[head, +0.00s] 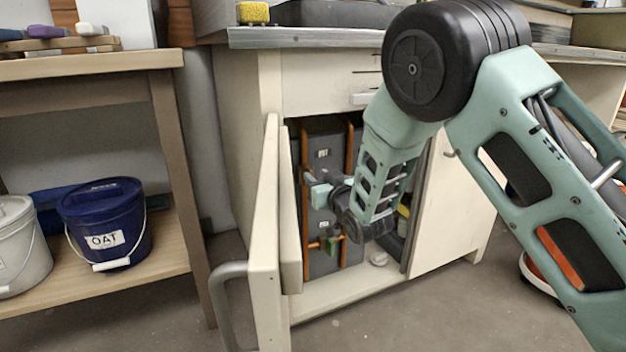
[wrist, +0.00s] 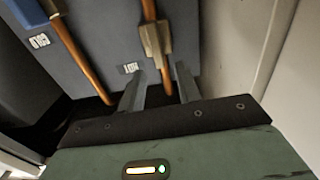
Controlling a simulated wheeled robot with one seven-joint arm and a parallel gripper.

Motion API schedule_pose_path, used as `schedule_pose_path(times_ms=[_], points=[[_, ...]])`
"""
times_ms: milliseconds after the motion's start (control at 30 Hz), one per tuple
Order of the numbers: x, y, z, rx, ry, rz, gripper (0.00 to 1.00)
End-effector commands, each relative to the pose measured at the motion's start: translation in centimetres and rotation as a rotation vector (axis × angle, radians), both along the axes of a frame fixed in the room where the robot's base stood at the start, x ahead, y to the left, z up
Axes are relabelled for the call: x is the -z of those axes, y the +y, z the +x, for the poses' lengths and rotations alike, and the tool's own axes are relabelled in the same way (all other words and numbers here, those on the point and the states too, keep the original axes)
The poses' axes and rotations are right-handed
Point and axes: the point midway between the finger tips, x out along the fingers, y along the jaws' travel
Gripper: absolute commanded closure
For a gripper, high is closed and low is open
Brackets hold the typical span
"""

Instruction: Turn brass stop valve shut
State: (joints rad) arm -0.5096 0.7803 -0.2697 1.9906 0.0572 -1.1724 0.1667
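A brass-coloured fitting (wrist: 155,40) sits on a copper pipe in the wrist view, just ahead of my fingers; it looks like the stop valve. My gripper (wrist: 158,88) has its two fingers apart, with the pipe running behind the gap and nothing held. In the head view my gripper (head: 314,187) is inside the open cabinet, in front of the grey back panel. A small fitting (head: 331,240) shows lower on the pipework there; I cannot tell if it is the same one. My wrist hides part of the pipes.
The cabinet door (head: 265,235) stands open close to the left of my gripper. Copper pipes (head: 303,215) run up the panel. A small white round object (head: 378,258) lies on the cabinet floor. A blue bucket (head: 105,225) stands on the shelf at left.

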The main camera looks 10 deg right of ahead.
Motion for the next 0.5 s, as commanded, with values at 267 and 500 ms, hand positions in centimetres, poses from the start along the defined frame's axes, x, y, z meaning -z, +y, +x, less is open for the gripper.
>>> schedule_pose_path(times_ms=[267, 500], points=[[0.1, 0.8, 3.0, 0.000, -0.001, 0.000, 0.66], [0.0, 0.9, 3.3, 0.000, 0.000, 0.000, 0.66]])
